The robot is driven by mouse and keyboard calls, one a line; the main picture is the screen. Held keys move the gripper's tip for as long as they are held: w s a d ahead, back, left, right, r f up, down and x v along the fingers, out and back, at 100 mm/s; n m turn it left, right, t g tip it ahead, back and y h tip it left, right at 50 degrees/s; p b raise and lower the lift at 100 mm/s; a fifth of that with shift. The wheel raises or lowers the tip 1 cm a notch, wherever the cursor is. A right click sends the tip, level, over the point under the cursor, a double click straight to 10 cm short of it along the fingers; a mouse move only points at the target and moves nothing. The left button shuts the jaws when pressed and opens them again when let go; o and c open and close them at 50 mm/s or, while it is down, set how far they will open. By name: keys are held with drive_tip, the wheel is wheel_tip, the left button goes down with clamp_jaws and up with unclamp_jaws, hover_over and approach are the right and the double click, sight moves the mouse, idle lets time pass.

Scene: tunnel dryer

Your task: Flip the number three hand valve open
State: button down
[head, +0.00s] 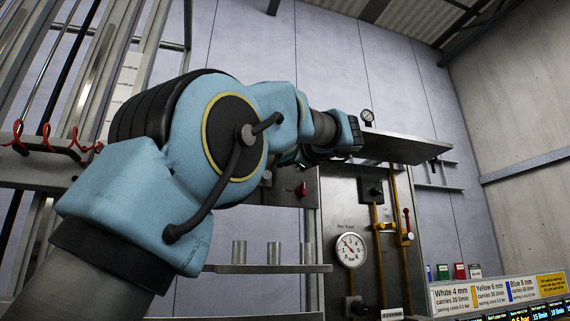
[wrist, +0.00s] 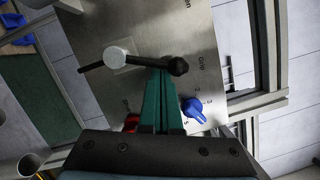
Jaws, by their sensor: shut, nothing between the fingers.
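In the wrist view my gripper (wrist: 160,76) has its teal fingers shut and empty. The fingertips appear beside a dark lever (wrist: 150,61) with a black ball end and a pale round hub; I cannot tell whether they touch. The lever is in front of a steel panel (wrist: 215,50). A blue knob (wrist: 193,109) is on this panel right of the fingers, with small numbers around it, and a red knob (wrist: 132,122) is partly hidden on the left. I cannot read which control is number three. In the head view my arm hides most of the gripper.
In the head view a steel panel carries a round pressure gauge (head: 350,250), yellow pipes (head: 379,262) and a red-handled valve (head: 407,220). A metal shelf (head: 395,147) juts out above. A small shelf with metal cups (head: 273,253) is below my arm. A label board (head: 500,291) is at lower right.

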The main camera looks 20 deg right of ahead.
drive_tip(key=a+n, duration=0.1)
drive_tip(key=n, duration=0.1)
drive_tip(key=a+r+n+g+b, duration=0.1)
drive_tip(key=n, duration=0.2)
drive_tip(key=a+n, duration=0.1)
drive_tip(key=n, duration=0.1)
drive_tip(key=shift+w+a+r+n+g, duration=0.2)
drive_tip(key=shift+a+r+n+g, duration=0.1)
drive_tip(key=shift+r+g, duration=0.1)
drive_tip(key=s+d+b, duration=0.1)
drive_tip(key=s+b, duration=0.1)
drive_tip(key=s, duration=0.8)
drive_tip(key=shift+s+d+r+b, duration=0.15)
drive_tip(key=shift+s+r+b, duration=0.2)
drive_tip(key=shift+r, duration=0.05)
